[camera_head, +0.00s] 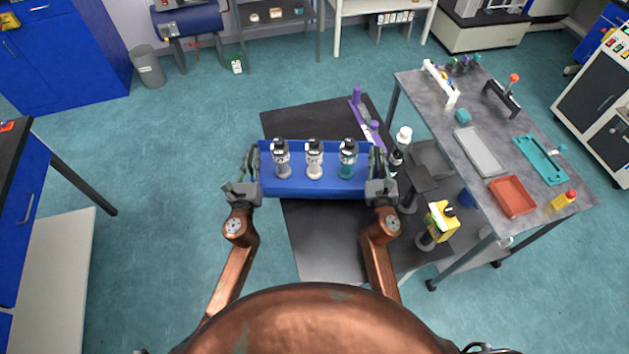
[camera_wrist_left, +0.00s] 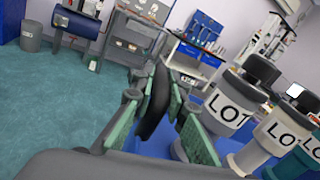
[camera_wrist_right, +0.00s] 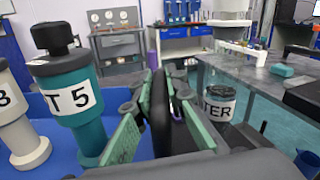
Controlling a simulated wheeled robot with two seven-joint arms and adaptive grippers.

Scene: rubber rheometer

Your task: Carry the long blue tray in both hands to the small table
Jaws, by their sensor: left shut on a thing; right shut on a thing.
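The long blue tray (camera_head: 315,190) is level in the head view, held out in front of me over a dark surface. Three capped, labelled bottles stand upright in it: a grey one (camera_head: 282,160), a white one (camera_head: 314,162) and a teal one (camera_head: 347,162). My left gripper (camera_head: 251,172) is shut on the tray's left end; the left wrist view shows a dark upright handle (camera_wrist_left: 155,105) between its green pads. My right gripper (camera_head: 380,170) is shut on the right end, around a similar dark handle (camera_wrist_right: 160,110). The bottles partly hide the tray's inside.
A grey-topped table (camera_head: 480,110) at right holds a grey tray (camera_head: 478,150), a red tray (camera_head: 512,196) and tools. A dark surface (camera_head: 315,235) lies below the tray, with a yellow device (camera_head: 441,220) and bottles at its right. Open floor (camera_head: 170,180) lies to the left.

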